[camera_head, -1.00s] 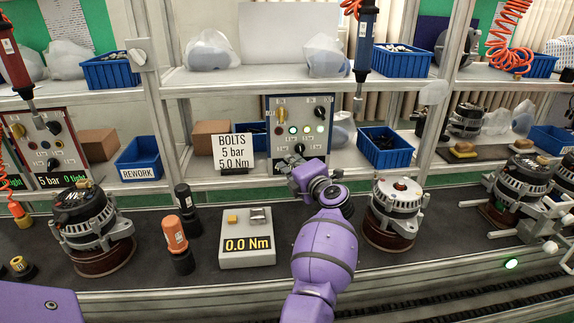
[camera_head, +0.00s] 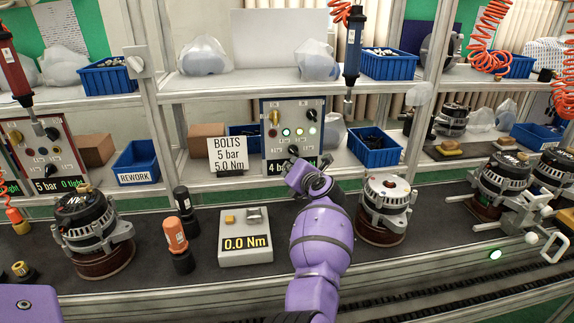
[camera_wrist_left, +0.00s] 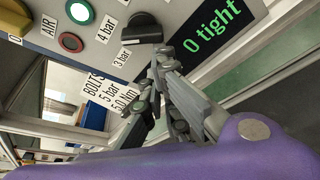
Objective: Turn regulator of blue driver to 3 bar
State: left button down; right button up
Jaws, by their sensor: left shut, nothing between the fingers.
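The blue driver (camera_head: 354,45) hangs nose down above the shelf. Its blue-edged panel (camera_head: 269,135) stands on the lower shelf. A black regulator knob (camera_head: 299,150) sits low on the panel; in the left wrist view the knob (camera_wrist_left: 142,28) is beside the labels "4 bar" and "3 bar". The panel's display (camera_head: 277,167) starts with "4" and is partly covered by my gripper; its right part reads "0 tight" in the left wrist view (camera_wrist_left: 213,37). My left gripper (camera_head: 300,172), also in the wrist view (camera_wrist_left: 163,62), is shut and empty, just below the knob; contact is unclear.
A sign (camera_head: 228,155) reading "BOLTS 5 bar 5.0 Nm" stands left of the panel. A blue bin (camera_head: 374,157) is right of it. A torque tester (camera_head: 245,250) and an alternator (camera_head: 386,205) flank my arm. A red driver (camera_head: 14,70) hangs at far left.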

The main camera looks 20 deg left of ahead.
pick_arm(q)
jog(key=n+h+p, duration=0.1)
jog(key=n, duration=0.1)
jog(key=w+d+n+t+h+p, duration=0.1)
jog(key=n, duration=0.1)
jog(key=d+n+h+p, duration=0.1)
jog(key=n, duration=0.1)
jog(key=shift+w+d+t+p, duration=0.15)
jog(key=shift+w+t+p, duration=0.15)
jog(key=shift+p, duration=0.1)
jog(key=shift+f, duration=0.1)
dwell(0.3)
